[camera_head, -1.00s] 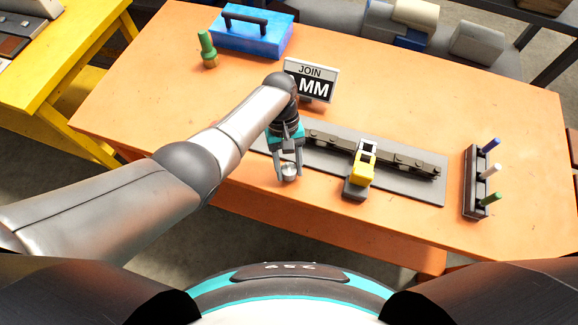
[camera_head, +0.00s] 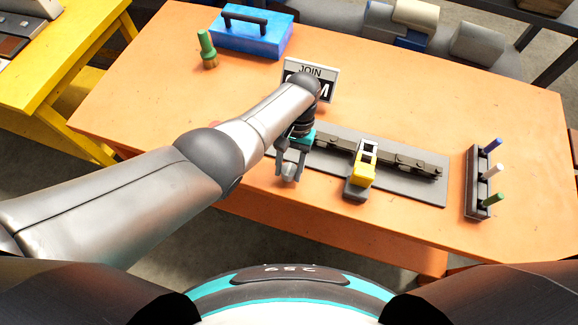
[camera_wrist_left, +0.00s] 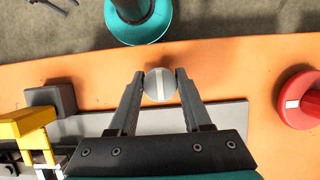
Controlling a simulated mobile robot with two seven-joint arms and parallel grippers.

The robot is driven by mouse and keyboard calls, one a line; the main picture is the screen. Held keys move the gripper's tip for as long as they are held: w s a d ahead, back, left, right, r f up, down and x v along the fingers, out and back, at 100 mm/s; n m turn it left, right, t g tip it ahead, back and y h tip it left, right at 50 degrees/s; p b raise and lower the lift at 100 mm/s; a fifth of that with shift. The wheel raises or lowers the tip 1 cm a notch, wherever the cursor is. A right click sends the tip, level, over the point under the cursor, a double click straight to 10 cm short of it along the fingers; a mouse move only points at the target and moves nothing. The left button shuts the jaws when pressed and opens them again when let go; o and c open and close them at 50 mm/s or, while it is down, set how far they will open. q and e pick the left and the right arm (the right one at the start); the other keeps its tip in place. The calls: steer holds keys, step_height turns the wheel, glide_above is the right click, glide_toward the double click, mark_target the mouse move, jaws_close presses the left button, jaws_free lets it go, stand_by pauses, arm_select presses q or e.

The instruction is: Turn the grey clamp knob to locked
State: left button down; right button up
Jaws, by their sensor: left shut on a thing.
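The grey clamp knob (camera_wrist_left: 158,85) is a round disc with a pale line across it, which runs nearly up and down in the left wrist view. My left gripper (camera_head: 289,178) is over the front edge of the long grey plate. In the left wrist view its two fingers (camera_wrist_left: 159,84) are shut on the knob, one at each side. In the head view the fingers and wrist largely hide the knob. No locked mark is readable. My right gripper is not in view.
A yellow clamp (camera_head: 361,170) stands on the grey plate (camera_head: 405,186) just right of my gripper. A red knob (camera_wrist_left: 300,97) is on the other side. A sign (camera_head: 325,80) is behind my wrist. A rack of pegs (camera_head: 472,185) stands far right.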

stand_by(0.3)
arm_select(q)
steer(key=shift+c, duration=1.7)
jaws_free()
steer(key=p+v, duration=0.1)
steer(key=v, duration=1.4)
steer(key=shift+r+p, duration=0.15)
steer(key=shift+p, duration=0.15)
steer(key=shift+s, duration=0.1)
